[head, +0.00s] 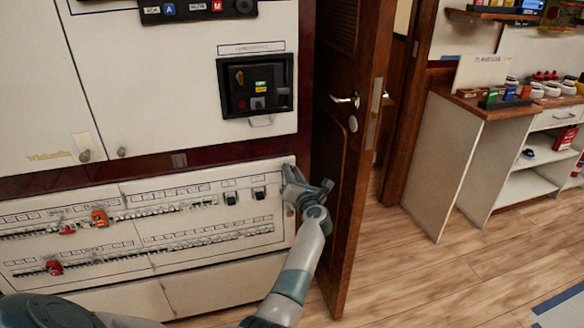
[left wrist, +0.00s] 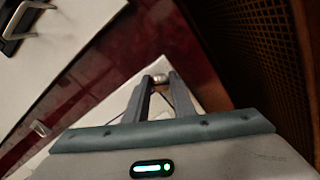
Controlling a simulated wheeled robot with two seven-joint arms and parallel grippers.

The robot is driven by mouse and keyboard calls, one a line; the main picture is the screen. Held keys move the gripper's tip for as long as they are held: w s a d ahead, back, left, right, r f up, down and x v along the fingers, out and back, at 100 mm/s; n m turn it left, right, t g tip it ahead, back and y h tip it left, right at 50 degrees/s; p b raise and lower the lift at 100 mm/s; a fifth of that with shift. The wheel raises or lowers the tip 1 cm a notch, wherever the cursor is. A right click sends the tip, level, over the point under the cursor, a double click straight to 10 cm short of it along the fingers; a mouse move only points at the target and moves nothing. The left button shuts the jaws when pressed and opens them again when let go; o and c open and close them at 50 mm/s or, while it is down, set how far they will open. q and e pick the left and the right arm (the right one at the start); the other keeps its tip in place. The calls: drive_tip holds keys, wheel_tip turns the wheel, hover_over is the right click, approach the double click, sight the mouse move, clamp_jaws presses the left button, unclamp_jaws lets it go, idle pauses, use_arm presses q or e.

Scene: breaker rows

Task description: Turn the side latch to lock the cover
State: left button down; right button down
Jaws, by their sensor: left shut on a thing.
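The breaker panel cover (head: 140,258) is a white, wide panel with rows of breakers, low on the cabinet front. My left gripper (head: 289,177) is at the panel's upper right corner, beside the wooden door. In the left wrist view its two grey fingers (left wrist: 160,88) are close together around a small round metal piece, the side latch (left wrist: 160,78). The gripper is shut on it. In the head view the gripper hides the latch, and its exact turn cannot be told. My right gripper is not in view.
An open wooden door (head: 340,130) with a metal handle stands close to the right of my left gripper. Red and orange breaker clips (head: 99,217) sit on the panel's rows. A white shelf unit (head: 460,140) stands at the right. Wooden floor (head: 430,280) is clear there.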

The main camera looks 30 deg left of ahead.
use_arm(q)
drive_tip(key=m+p, duration=0.6)
drive_tip(key=m, duration=0.2)
drive_tip(key=shift+d+r+m+p, duration=0.1)
drive_tip(key=shift+m+p, duration=0.25)
drive_tip(key=shift+m, duration=0.05)
drive_tip(key=shift+w+m, duration=0.1)
drive_tip(key=shift+m, duration=0.3)
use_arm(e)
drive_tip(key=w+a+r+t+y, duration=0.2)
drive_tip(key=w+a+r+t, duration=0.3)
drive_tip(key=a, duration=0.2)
use_arm(q)
drive_tip(key=m+p, duration=0.2)
drive_tip(key=m, duration=0.1)
drive_tip(key=shift+f, duration=0.25)
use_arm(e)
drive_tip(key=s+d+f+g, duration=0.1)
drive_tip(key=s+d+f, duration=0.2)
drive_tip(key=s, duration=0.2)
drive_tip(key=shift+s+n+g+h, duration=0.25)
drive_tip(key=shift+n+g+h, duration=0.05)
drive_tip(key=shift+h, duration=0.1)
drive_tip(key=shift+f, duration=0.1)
use_arm(q)
drive_tip(key=c, duration=1.5)
unclamp_jaws()
